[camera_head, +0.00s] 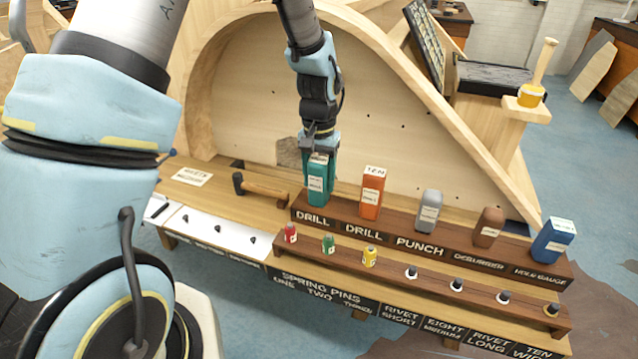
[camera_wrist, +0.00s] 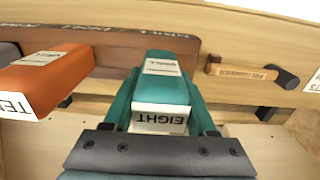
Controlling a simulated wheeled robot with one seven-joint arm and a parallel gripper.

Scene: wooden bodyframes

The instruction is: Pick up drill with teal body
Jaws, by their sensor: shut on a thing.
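The drill with the teal body (camera_head: 317,187) is a boxy upright block at the left end of the dark raised shelf, behind a DRILL label. My gripper (camera_head: 319,152) comes down from above and is shut on its top. In the wrist view the teal drill (camera_wrist: 160,93) sits between the jaws, with a white EIGHT label facing the camera. The drill's base is at about shelf height; I cannot tell whether it touches the shelf.
An orange drill (camera_head: 371,193) marked TEN stands just right, then a grey punch (camera_head: 429,212), a brown deburrer (camera_head: 488,228) and a blue hole gauge (camera_head: 552,241). A hammer (camera_head: 262,189) lies left. A curved wooden frame (camera_head: 230,90) rises behind. Small coloured pins stand in front.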

